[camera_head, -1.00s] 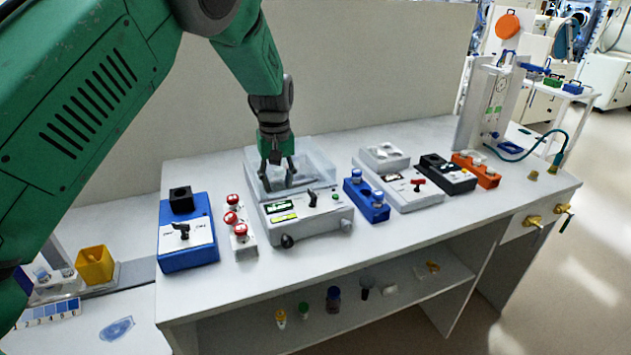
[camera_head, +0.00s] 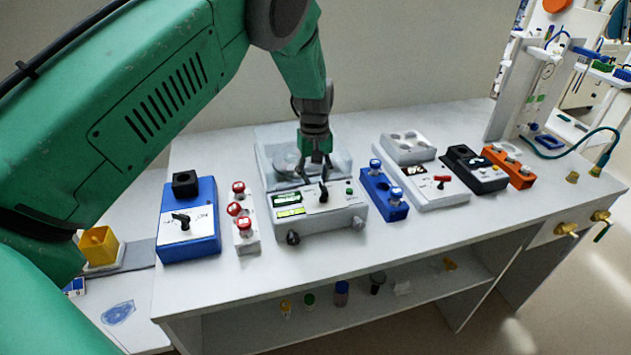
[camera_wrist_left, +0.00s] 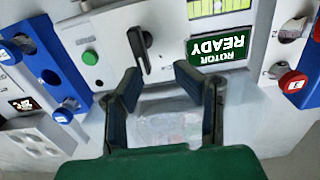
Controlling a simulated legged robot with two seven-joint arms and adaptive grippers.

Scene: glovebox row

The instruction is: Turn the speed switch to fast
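A grey and white device (camera_head: 345,222) stands on the bench with a black lever switch (camera_head: 323,192) on its front panel. In the left wrist view the switch (camera_wrist_left: 139,48) sits beside a green screen reading "ROTOR READY" (camera_wrist_left: 221,44); its small labels are not readable. My left gripper (camera_head: 317,176) hangs over the device, just behind the switch. In the wrist view its fingers (camera_wrist_left: 158,78) are apart with nothing between them, and the switch lies just beyond the tips. A blue box (camera_head: 190,245) at the left also has a black lever (camera_head: 181,219). My right gripper is not in view.
A white block with red-capped items (camera_head: 246,243) stands left of the device. A blue rack (camera_head: 381,201) stands close to its right. Further right are a white box with a red lever (camera_head: 442,181), a black box (camera_head: 478,172) and an orange rack (camera_head: 512,168).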

